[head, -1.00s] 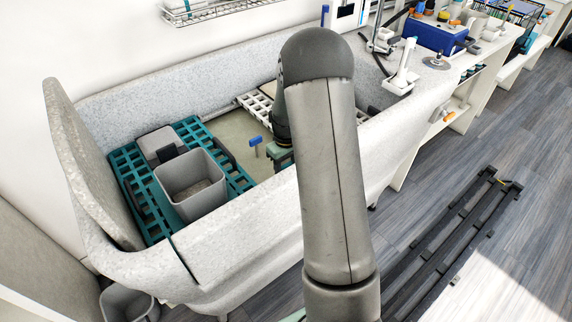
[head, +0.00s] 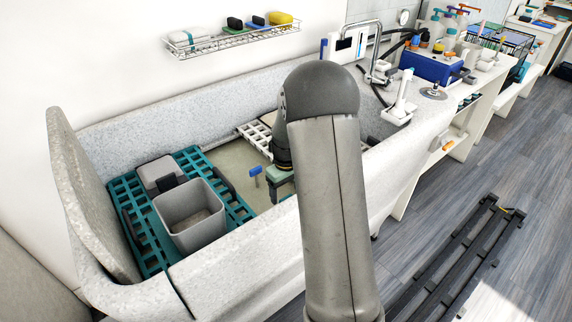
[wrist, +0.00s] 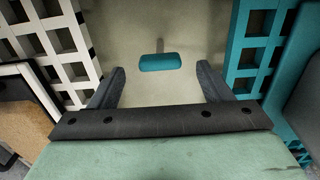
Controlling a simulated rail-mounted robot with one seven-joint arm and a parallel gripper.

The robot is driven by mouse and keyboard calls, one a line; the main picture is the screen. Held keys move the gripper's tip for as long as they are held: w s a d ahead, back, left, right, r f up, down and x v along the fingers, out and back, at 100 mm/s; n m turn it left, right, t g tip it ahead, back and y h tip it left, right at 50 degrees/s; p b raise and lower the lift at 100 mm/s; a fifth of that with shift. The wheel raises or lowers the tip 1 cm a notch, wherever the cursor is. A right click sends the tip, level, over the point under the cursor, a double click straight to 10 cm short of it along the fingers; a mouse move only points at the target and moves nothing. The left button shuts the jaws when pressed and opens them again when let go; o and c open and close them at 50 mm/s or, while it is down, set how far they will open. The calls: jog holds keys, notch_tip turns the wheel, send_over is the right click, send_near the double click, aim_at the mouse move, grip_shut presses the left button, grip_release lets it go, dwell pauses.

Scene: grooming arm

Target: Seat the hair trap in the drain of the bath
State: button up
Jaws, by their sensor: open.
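A small blue T-shaped piece (head: 255,172), which may be the grip of the hair trap, stands on the bare bath floor between the grates. In the wrist view the same piece (wrist: 160,62) looks teal, with a short stem behind it. It lies ahead of and between my open fingers, not visibly touched by them. My gripper (wrist: 160,75) is open and empty, low inside the bath (head: 225,275). In the head view my gripper (head: 280,175) is just right of the piece, its fingers mostly hidden. I cannot make out the drain.
Teal grates (head: 128,205) cover the bath's left end, with a grey bin (head: 190,215) and a grey-lidded box (head: 160,172) on them. A white grate (head: 256,135) lies on the right. The near bath wall stands beside my arm.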

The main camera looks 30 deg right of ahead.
notch_tip(320, 180, up, 14)
dwell(0.3)
dwell(0.3)
jog(key=s+a+r+p, duration=0.2)
jog(key=s+a+r, duration=0.3)
jog(key=s+a, duration=0.7)
jog(key=s+a+f+m, duration=0.1)
jog(key=s+a, duration=0.1)
jog(key=s, duration=0.5)
jog(key=s+a+p, duration=0.1)
jog(key=s+a, duration=0.1)
jog(key=s, duration=0.6)
jog(key=shift+a+f+m, duration=0.15)
jog(key=shift+f+m, duration=0.25)
